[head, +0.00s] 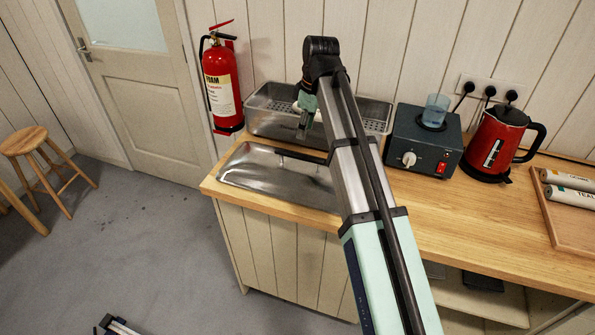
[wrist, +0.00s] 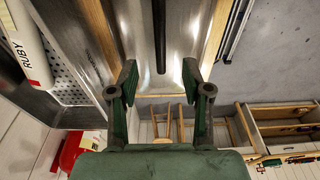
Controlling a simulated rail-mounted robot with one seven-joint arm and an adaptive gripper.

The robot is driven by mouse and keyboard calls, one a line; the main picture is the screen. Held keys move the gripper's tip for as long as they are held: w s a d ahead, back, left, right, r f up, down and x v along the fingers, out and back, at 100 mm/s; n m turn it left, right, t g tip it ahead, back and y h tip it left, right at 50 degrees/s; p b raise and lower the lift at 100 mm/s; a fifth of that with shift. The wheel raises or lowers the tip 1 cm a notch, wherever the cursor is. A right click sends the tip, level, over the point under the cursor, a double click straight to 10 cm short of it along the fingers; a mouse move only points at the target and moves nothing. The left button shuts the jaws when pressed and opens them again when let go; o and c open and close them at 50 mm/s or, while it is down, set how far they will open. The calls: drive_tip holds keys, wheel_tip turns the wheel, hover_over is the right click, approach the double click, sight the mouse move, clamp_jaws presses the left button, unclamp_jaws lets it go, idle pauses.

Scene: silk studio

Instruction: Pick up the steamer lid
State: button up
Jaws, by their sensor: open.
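The steamer lid (head: 255,178) is a flat, shiny metal cover with a dark bar handle (head: 300,157). It lies on the left end of the wooden counter, its right part hidden behind my arm. In the wrist view the lid (wrist: 132,22) fills the upper middle, and its dark handle (wrist: 160,38) runs down between the two fingers. My gripper (wrist: 159,75) is open and empty, with one finger on each side of the handle's line. In the head view my gripper (head: 306,112) is partly seen over the metal steamer; its height above the lid is hard to tell.
The metal steamer (head: 262,124) with a perforated insert stands behind the lid. A white roll marked RUBY (wrist: 28,48) lies over it. A dark heater box with a beaker (head: 420,140), a red kettle (head: 495,145) and a roll tray (head: 570,225) stand right. A red extinguisher (head: 221,85) hangs behind.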

sight(299, 157)
drive_tip(key=f, duration=0.2)
drive_tip(key=f+p, duration=0.1)
drive_tip(key=f, duration=0.1)
drive_tip(key=a+f, duration=0.1)
drive_tip(key=f, duration=0.1)
drive_tip(key=shift+w+f, duration=0.15)
drive_tip(key=shift+f, duration=0.15)
drive_tip(key=shift+w+a+f+p, duration=0.1)
drive_tip(key=shift+a+f+p, duration=0.1)
drive_tip(key=shift+f+p, duration=0.85)
drive_tip(key=shift+a+f+p, duration=0.15)
drive_tip(key=shift+f+p, duration=0.15)
drive_tip(key=shift+f, duration=1.3)
clamp_jaws()
